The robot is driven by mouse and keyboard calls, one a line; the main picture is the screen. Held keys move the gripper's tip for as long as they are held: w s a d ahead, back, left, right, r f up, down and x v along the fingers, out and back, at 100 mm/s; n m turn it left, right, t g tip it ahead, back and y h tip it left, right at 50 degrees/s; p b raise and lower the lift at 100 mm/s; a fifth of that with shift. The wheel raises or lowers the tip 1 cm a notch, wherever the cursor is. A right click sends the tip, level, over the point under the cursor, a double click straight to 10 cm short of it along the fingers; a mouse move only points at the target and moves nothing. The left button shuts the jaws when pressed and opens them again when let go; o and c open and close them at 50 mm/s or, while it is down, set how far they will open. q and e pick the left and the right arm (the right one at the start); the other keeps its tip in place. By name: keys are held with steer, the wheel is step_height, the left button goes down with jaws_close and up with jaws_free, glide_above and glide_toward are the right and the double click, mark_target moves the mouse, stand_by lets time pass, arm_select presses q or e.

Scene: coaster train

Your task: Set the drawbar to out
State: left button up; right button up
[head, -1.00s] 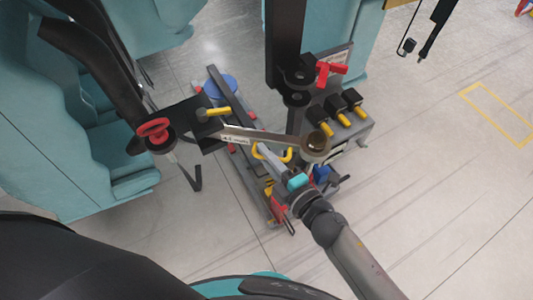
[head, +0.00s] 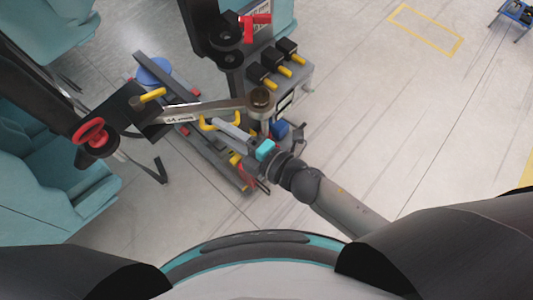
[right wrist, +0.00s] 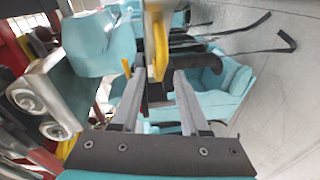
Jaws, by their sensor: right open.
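A long flat grey bar with a label (head: 195,112) runs across the rig in the head view, ending at a round brown-topped post (head: 260,98). Under it is a yellow U-shaped handle (head: 208,125). I cannot tell for sure which part is the drawbar. My right gripper (head: 222,127) reaches in from the lower right, with its fingers at the yellow handle. In the right wrist view the gripper (right wrist: 157,75) is open, and a yellow loop (right wrist: 160,48) hangs at the gap between the fingertips. Contact cannot be told. My left gripper is out of view.
A red handwheel (head: 90,132) is on the left, and a red lever (head: 254,24) stands at the back. Several black blocks with yellow handles (head: 275,62) are beside the post. Teal seats (head: 55,195) are on the left.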

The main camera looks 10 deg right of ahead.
steer(key=b+v, duration=0.1)
steer(key=v, duration=1.1)
steer(key=shift+s+f, duration=0.1)
steer(key=d+f+m+g+h+b, duration=0.1)
steer(key=d+f+m+h+b, duration=0.3)
steer(key=f, duration=0.7)
steer(key=d+f+m+h+b, duration=0.15)
steer(key=d+f+m, duration=0.35)
steer(key=f, duration=0.5)
steer(key=d+f+m+g+h+b, duration=0.15)
steer(key=d+f+m+h, duration=0.3)
steer(key=f, duration=0.65)
steer(key=s+d+f+m+g+h+b, duration=0.2)
steer(key=s+f+m+g+b, duration=0.4)
steer(key=s+f, duration=1.4)
steer(key=s+m+g, duration=0.1)
steer(key=m, duration=0.3)
steer(key=shift+s, duration=0.2)
